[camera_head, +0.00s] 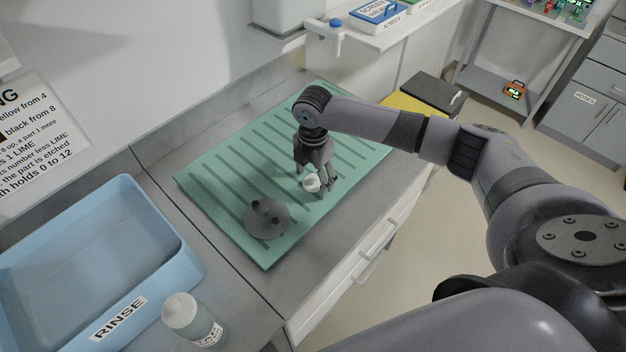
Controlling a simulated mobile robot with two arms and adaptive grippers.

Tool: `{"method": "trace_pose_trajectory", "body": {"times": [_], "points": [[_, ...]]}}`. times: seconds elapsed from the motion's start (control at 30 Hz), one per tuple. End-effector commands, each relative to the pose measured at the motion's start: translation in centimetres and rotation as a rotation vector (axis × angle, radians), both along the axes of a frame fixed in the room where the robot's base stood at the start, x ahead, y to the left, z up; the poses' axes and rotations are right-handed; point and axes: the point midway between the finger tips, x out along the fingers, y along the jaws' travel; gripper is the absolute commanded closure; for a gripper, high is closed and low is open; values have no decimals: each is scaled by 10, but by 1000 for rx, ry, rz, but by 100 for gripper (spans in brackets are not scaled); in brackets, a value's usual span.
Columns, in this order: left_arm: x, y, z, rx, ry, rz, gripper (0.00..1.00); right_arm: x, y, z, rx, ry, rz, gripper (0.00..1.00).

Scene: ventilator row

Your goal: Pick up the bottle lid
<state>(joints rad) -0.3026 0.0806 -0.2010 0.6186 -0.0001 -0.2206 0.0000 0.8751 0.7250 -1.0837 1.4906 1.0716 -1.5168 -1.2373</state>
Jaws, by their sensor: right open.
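A small round white piece (311,184), which looks like the bottle lid, is on the green ribbed mat (225,178). My right gripper (320,184) points down over the mat, its fingers open and close around or beside the white piece. I cannot tell whether they touch it. Part of the piece is hidden by the fingers. A clear labelled bottle (203,328) with a whitish top stands at the bottom left, apart from the gripper. My left gripper is not in view.
A blue tray marked RINSE (165,225) is at the left. A tap with a blue top (336,35) juts out behind. The mat's left part is clear.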

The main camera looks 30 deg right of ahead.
Motion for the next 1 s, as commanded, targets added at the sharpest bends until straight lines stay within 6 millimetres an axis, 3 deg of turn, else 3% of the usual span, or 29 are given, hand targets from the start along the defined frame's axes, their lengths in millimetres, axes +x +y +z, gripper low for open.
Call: {"method": "trace_pose_trajectory", "body": {"times": [0.07,0.6,1.0], "points": [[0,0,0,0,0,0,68,0,0,0,0,0,0,33],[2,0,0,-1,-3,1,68,0,0,1,1,-1,0,69],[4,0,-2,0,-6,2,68,1,1,9,3,-2,-1,69]]}}
